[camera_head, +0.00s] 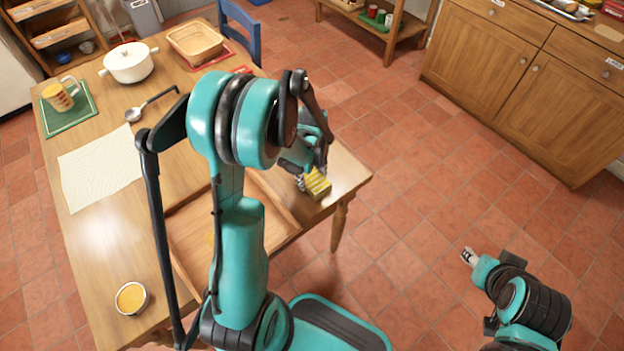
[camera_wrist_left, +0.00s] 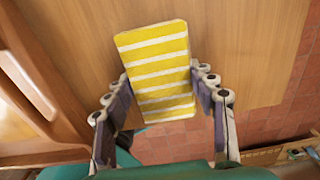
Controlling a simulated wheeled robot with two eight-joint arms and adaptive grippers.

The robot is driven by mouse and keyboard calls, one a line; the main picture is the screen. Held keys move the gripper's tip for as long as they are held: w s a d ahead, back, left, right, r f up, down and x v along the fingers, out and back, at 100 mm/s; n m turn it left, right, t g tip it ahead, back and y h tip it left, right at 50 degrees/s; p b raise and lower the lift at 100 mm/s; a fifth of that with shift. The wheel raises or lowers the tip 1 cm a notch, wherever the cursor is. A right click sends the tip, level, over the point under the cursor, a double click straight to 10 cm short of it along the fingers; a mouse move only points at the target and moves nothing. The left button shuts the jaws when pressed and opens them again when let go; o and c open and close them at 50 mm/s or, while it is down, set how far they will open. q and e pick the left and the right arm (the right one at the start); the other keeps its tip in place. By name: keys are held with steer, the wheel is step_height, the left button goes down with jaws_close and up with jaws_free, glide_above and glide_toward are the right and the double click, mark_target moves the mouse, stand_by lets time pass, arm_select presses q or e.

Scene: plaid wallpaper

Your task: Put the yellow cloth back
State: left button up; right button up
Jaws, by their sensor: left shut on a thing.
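The yellow cloth (camera_head: 318,184) with pale stripes shows at the table's right end in the head view. It also shows large in the left wrist view (camera_wrist_left: 157,62), as a flat striped block between the fingers. My left gripper (camera_head: 308,181) is shut on it; in the wrist view one finger lies along each side. The cloth is over or on the wooden table top (camera_head: 95,240); whether it touches the wood I cannot tell. My right gripper (camera_head: 469,257) is over the floor at lower right, away from the table, and its finger gap is unclear.
A shallow wooden tray (camera_head: 185,240) lies beside my left arm, partly hidden by it. A white pot (camera_head: 129,63), basket (camera_head: 195,42), ladle (camera_head: 133,114), mug (camera_head: 58,97), pale paper sheet (camera_head: 100,166) and yellow-filled bowl (camera_head: 131,298) stand on the table.

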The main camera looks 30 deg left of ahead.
arm_select(q)
steer(key=shift+r, duration=0.15)
steer(key=o, duration=1)
steer(key=shift+f, duration=0.2)
steer(key=shift+r, duration=0.15)
